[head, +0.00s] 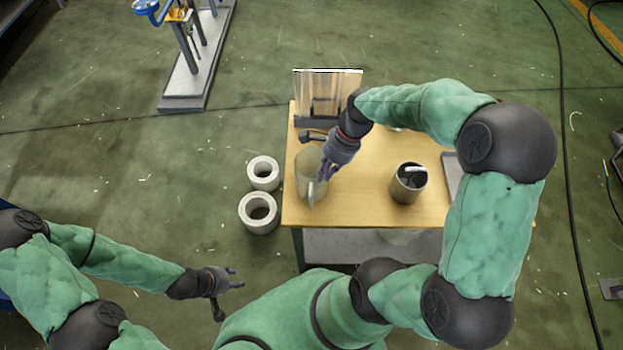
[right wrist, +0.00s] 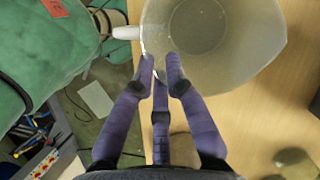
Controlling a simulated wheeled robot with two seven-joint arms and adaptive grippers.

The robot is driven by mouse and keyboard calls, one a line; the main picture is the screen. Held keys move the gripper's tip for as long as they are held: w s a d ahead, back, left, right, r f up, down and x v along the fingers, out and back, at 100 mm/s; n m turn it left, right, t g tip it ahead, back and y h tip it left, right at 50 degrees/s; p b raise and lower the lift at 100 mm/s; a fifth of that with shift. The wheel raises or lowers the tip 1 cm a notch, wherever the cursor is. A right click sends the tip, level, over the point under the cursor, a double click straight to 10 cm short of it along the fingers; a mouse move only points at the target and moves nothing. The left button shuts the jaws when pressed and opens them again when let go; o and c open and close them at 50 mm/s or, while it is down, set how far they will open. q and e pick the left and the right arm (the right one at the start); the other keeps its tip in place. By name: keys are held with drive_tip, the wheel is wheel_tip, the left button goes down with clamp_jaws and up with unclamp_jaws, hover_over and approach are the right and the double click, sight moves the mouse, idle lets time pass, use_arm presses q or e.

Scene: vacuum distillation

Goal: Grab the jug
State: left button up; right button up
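A clear, pale jug (head: 312,172) with a white handle (head: 311,191) stands on the left side of the wooden table. My right gripper (head: 325,171) is over the jug's right side. In the right wrist view, the jug (right wrist: 215,35) fills the upper middle and its handle (right wrist: 126,33) points left. My right gripper's fingers (right wrist: 160,64) overlap the jug's near edge, with gaps between their tips and nothing held. Whether they touch the jug I cannot tell. My left gripper (head: 238,278) is open and empty, off the table at lower left.
The wooden table (head: 355,212) also holds a metal beaker (head: 408,183) right of the jug and a clear-panelled stand (head: 328,96) at the back. The table between jug and beaker is clear.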

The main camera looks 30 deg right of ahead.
drive_tip(key=b+x, duration=0.1)
drive_tip(key=x, duration=0.5)
drive_tip(key=shift+b, duration=0.3)
clamp_jaws()
drive_tip(key=shift+r, duration=0.1)
